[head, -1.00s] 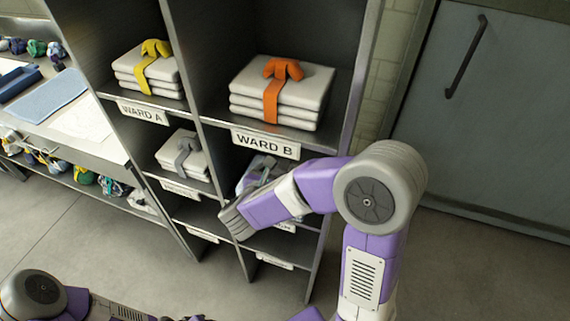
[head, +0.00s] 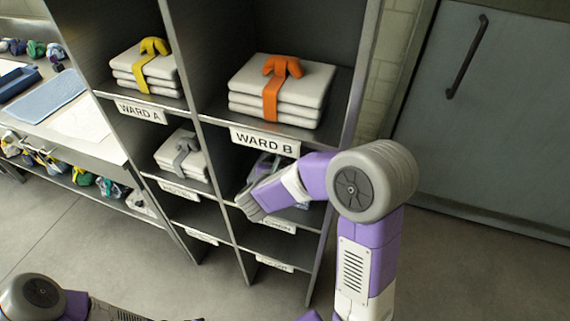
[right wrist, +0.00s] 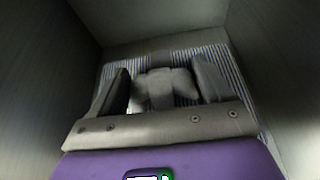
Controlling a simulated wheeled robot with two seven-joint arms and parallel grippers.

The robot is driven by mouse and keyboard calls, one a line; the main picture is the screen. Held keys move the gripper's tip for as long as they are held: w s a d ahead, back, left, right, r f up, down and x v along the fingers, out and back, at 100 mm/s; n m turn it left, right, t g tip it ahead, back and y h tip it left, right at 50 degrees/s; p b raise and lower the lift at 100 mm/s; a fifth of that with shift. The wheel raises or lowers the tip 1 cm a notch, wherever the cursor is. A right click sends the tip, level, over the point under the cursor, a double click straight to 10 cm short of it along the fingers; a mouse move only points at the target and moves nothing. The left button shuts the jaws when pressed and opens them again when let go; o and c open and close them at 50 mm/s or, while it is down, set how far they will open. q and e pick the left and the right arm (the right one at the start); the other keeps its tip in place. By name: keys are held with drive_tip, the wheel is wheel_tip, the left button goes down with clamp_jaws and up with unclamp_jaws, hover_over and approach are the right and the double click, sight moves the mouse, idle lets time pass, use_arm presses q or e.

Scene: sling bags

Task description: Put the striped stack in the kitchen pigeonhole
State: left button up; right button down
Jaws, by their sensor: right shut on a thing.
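The striped stack (right wrist: 216,62), blue-and-white with a grey knotted strap (right wrist: 160,85), fills the middle of the right wrist view, inside a dark-walled pigeonhole. My right gripper (right wrist: 165,88) is shut on the strap's knot, one finger on each side of it. In the head view, my right forearm reaches into the pigeonhole under the WARD B label (head: 265,142) and hides most of the stack. The label below this opening (head: 278,226) is partly covered and too small to read surely. My left gripper is out of view.
An orange-strapped stack (head: 300,85) sits above, a yellow-strapped one (head: 133,70) at upper left, and a grey-strapped one (head: 180,157) in the left neighbour pigeonhole. The lower pigeonholes look empty. A grey door (head: 500,110) stands at right.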

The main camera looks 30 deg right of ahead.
drive_tip(key=shift+f, duration=0.1)
unclamp_jaws()
drive_tip(key=shift+r, duration=0.2)
drive_tip(key=p+v, duration=0.1)
drive_tip(key=v, duration=1.1)
drive_tip(key=shift+p, duration=0.4)
